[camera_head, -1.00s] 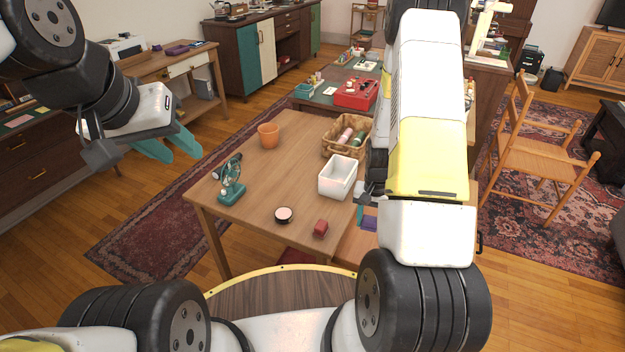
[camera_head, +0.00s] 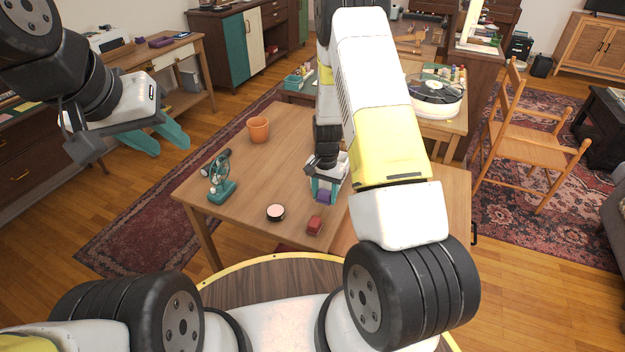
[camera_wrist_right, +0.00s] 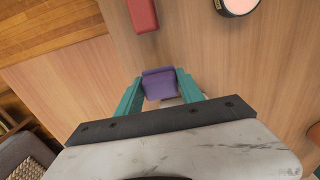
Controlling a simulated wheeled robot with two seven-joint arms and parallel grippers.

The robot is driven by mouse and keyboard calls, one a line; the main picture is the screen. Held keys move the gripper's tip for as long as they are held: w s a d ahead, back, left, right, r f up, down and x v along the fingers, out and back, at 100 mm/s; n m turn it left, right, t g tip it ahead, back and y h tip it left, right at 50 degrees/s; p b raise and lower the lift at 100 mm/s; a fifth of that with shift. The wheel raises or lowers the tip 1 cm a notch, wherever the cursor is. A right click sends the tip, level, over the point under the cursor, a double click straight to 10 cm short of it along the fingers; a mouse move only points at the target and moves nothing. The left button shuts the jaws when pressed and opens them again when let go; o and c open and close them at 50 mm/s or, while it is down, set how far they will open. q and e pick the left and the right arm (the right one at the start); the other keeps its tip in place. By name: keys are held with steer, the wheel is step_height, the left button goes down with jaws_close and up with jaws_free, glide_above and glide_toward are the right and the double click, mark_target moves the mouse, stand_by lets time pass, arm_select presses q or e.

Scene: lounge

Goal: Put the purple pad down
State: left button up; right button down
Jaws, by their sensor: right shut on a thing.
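The purple pad (camera_head: 324,196) is between the teal fingers of my right gripper (camera_head: 322,188), over the table near its front middle. In the right wrist view the purple pad (camera_wrist_right: 160,83) sits between the two teal fingers of that gripper (camera_wrist_right: 160,90), which is shut on it. Wood of the table shows beyond the pad; I cannot tell whether the pad touches the tabletop. My left gripper (camera_head: 160,140) is open and empty, in the air left of the table.
The wooden table (camera_head: 270,165) holds an orange pot (camera_head: 258,129), a teal fan (camera_head: 220,185), a round pink-topped tin (camera_head: 275,212) and a red block (camera_head: 314,225). A white bin is mostly hidden behind my right gripper.

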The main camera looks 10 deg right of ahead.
mark_target(321, 201)
steer(key=shift+w+a+f, duration=0.1)
steer(key=shift+a+f, duration=0.05)
steer(key=shift+f, duration=0.45)
steer(key=shift+w+a+f, duration=0.1)
steer(key=shift+a+f, duration=0.1)
steer(key=shift+f, duration=0.45)
steer(key=shift+w+a+f, duration=0.1)
steer(key=shift+a+f, duration=0.05)
steer(key=shift+f, duration=0.45)
steer(key=shift+f, duration=0.1)
